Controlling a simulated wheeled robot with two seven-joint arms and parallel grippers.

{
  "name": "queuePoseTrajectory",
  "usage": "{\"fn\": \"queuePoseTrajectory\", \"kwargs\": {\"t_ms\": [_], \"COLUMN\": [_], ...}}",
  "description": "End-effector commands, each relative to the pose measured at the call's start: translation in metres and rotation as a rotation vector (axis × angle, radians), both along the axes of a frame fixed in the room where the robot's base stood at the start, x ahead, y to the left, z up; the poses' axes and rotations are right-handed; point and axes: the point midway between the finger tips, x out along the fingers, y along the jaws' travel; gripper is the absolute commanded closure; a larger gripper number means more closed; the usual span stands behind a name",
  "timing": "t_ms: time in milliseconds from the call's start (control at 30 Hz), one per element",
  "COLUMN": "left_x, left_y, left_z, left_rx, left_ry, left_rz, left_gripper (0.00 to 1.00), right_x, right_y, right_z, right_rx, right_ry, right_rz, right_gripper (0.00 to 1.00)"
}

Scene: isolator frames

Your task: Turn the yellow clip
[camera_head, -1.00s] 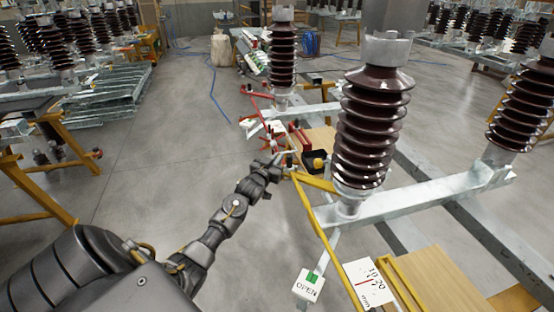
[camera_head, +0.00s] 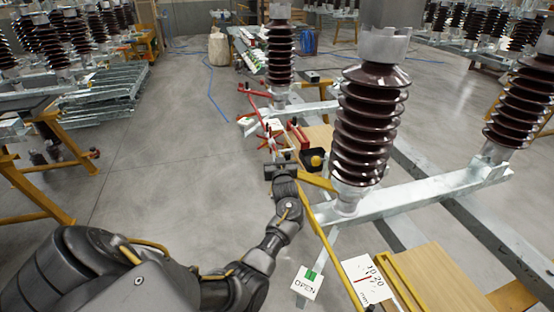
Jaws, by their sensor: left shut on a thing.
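The yellow clip (camera_head: 317,182) is a short yellow bar beside the foot of the near brown insulator, at the upper end of a long yellow rod. My left gripper (camera_head: 281,166) reaches up to its left end from below. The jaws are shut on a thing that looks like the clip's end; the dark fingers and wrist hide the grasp. My right gripper is not in this view.
The near insulator (camera_head: 367,130) stands on a grey metal beam (camera_head: 425,198). A yellow knob (camera_head: 316,161) and red levers (camera_head: 268,136) lie just beyond my gripper. An OPEN sign (camera_head: 307,283) hangs below.

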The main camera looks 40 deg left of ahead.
Motion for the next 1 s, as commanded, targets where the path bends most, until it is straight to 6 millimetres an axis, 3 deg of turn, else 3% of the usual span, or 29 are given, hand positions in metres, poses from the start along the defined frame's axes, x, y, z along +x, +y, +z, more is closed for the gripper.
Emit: {"fn": "queuePoseTrajectory", "kwargs": {"t_ms": [467,500,667,1000], "left_x": [0.0001,0.0001,0.0002,0.0000], "left_y": [-0.0001,-0.0001,-0.0001,-0.0001], "left_z": [0.0002,0.0002,0.0002,0.0003], "left_rx": [0.001,0.001,0.001,0.001], "left_ry": [-0.001,-0.001,-0.001,0.001], "left_rz": [0.019,0.019,0.019,0.002], "left_gripper": [1.00,0.91,0.71,0.71], "right_x": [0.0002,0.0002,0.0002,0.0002], "right_y": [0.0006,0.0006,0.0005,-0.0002], "right_z": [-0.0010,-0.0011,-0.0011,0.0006], "right_rx": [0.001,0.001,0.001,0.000], "right_ry": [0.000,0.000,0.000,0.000], "right_rz": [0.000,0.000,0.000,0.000], "right_gripper": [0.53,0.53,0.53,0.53]}}
